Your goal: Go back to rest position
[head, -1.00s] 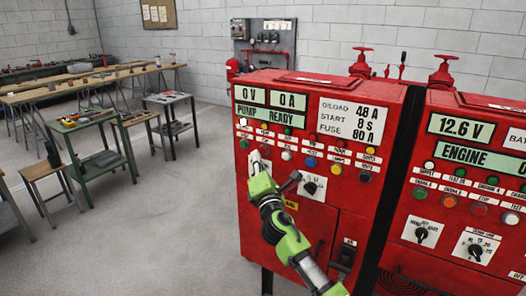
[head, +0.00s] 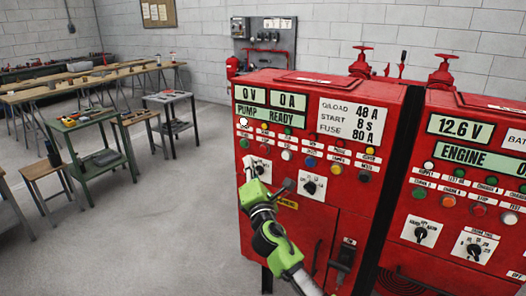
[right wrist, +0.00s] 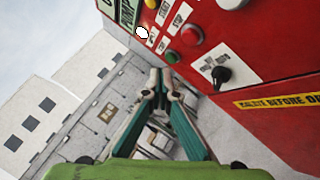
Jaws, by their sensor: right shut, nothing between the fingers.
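The red pump control cabinet (head: 335,215) stands in front of me in the head view, with displays, lamps, buttons and selector knobs on its face. Its panel also fills the right side of the right wrist view (right wrist: 290,130). My right gripper (head: 249,172) is at the cabinet's left edge, just below the left selector knob. In the right wrist view its fingertips (right wrist: 161,80) are together with nothing between them, and they appear clear of the panel. A black selector knob (right wrist: 221,75) shows to their right. My left gripper is out of view.
A second red cabinet (head: 452,190) with a 12.6 V display stands to the right. A green cart (head: 92,164), small tables and long benches stand at the left. Bare grey floor (head: 170,240) lies left of the cabinet.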

